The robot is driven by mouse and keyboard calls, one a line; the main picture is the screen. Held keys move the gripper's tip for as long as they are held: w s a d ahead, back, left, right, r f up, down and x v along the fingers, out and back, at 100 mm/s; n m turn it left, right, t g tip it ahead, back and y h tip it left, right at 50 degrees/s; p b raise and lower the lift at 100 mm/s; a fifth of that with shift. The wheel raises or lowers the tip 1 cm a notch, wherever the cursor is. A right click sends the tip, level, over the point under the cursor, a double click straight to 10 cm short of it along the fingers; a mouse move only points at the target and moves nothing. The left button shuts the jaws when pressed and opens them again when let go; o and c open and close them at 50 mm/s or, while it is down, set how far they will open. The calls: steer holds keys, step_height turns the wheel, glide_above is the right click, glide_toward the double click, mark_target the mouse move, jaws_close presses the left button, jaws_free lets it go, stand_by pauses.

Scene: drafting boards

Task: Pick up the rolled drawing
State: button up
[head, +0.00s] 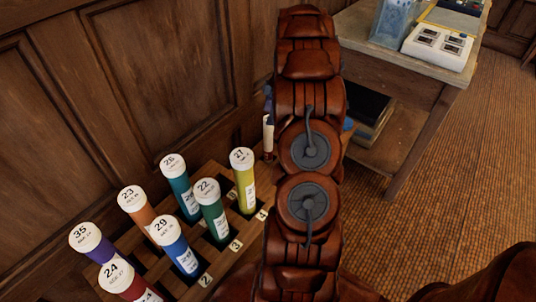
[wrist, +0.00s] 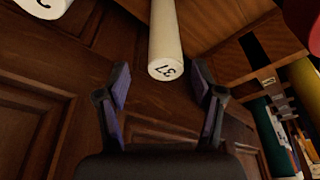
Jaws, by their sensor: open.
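A pale cream roll (wrist: 165,30), its near end marked with what looks like 37, shows in the wrist view; I take it as the rolled drawing. It runs from the top edge down to between my fingertips in the picture. My gripper (wrist: 160,69) is open, one purple-padded finger on each side of the roll's end, with gaps on both sides. I cannot tell how deep the roll sits between the fingers. In the head view my arm hides most of this spot; a narrow pale upright piece (head: 268,134) shows at its left edge, possibly the same roll.
A wooden rack (head: 233,254) holds several capped, numbered coloured tubes, including a yellow one (head: 246,187) nearest my arm. A panelled wall (head: 160,70) stands close behind. A wooden table (head: 385,75) with a shelf is at the right. Another white cap (wrist: 42,6) shows upper left.

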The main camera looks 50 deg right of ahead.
mark_target(267, 126)
steer(key=shift+s+x, duration=0.2)
steer(key=shift+x, duration=1.3)
steer(key=shift+s+x, duration=0.15)
steer(key=shift+x, duration=1.35)
steer(key=shift+a, duration=0.1)
steer(key=shift+c, duration=0.3)
jaws_close()
steer(key=shift+r, duration=0.1)
